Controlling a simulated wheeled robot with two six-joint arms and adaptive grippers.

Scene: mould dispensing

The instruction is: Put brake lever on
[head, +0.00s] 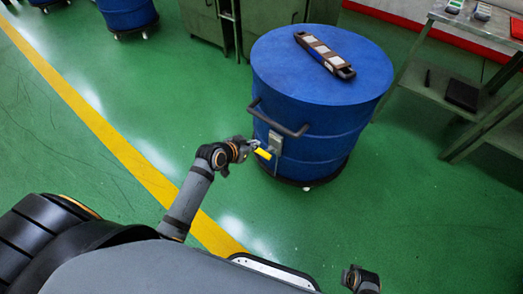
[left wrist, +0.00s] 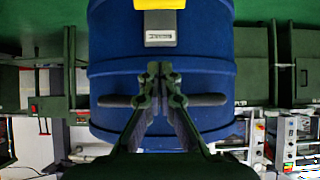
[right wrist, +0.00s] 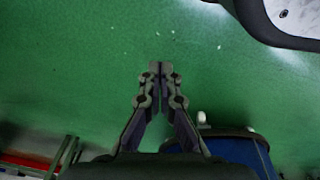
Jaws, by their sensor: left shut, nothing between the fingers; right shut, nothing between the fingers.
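A blue drum (head: 345,115) stands upright on the green floor, on a dark base. A grey box (head: 275,142) is fixed to its side, with a yellow lever (head: 263,154) on it that I take to be the brake lever. The left wrist view shows the yellow lever (left wrist: 155,4) at the top edge, partly cut off, beside the grey box (left wrist: 160,28). My left gripper (head: 255,144) is shut and empty close to the lever; contact cannot be told. My right gripper (right wrist: 159,66) is shut and empty over bare floor, away from the lever.
A dark handle (head: 280,118) sticks out from the drum above the grey box. A metal shelf table (head: 440,85) stands at the right, green cabinets (head: 262,22) behind.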

